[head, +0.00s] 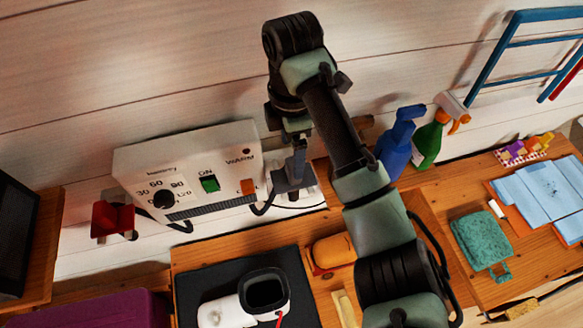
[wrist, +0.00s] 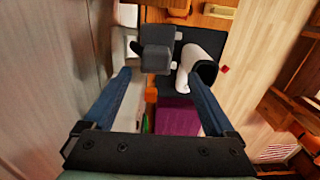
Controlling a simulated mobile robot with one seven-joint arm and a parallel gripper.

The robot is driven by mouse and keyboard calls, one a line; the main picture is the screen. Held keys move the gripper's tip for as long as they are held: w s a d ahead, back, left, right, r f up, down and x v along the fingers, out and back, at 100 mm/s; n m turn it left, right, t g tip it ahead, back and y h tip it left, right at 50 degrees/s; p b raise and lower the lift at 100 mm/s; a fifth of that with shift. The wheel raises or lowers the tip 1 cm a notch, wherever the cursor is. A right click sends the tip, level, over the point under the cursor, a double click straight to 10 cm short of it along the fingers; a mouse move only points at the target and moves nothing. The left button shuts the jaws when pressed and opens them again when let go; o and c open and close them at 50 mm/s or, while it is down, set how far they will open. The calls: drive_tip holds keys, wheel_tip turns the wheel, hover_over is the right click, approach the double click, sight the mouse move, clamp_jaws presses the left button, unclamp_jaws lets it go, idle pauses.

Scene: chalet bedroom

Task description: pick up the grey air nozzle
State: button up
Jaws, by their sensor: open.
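A grey block-like piece (wrist: 156,58), which looks like the air nozzle, shows in the wrist view just beyond and between the fingertips. In the head view a grey piece (head: 290,185) shows under my gripper, beside the right end of the white control box (head: 138,160); where it ends and the fingers begin is hard to tell. My gripper (wrist: 157,78) is open, with one blue finger on each side and nothing clasped between them. In the head view my gripper (head: 299,165) points down near the wall, partly hidden by my arm.
A white device with a black opening (head: 267,289) lies on a dark mat (head: 205,272). An orange-yellow item (head: 335,250) is right of it. Blue (head: 398,145) and green (head: 428,142) spray bottles stand by the wall. A teal cloth (head: 480,238) lies on the wooden top. A purple object (head: 85,308) is lower left.

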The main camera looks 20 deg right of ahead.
sight(291, 165)
drive_tip(key=f+b, duration=0.1)
drive_tip(key=f, duration=0.1)
drive_tip(key=f+b, duration=0.1)
drive_tip(key=f, duration=0.2)
drive_tip(key=shift+w+f+b, duration=0.2)
drive_tip(key=shift+f+b, duration=0.1)
drive_tip(key=shift+f, duration=0.05)
drive_tip(key=shift+s+f+b, duration=0.1)
drive_tip(key=shift+f+b, duration=0.25)
drive_tip(key=shift+f, duration=0.25)
drive_tip(key=shift+d+f+p, duration=0.2)
drive_tip(key=shift+f+p, duration=0.05)
drive_tip(key=shift+p, duration=0.25)
drive_tip(key=f, duration=0.1)
drive_tip(key=f+p, duration=0.1)
drive_tip(key=f, duration=0.1)
drive_tip(key=shift+w+d+f, duration=0.1)
drive_tip(key=shift+w+f, duration=0.05)
drive_tip(key=shift+w, duration=0.05)
drive_tip(key=shift+c, duration=0.3)
drive_tip(key=c, duration=1.2)
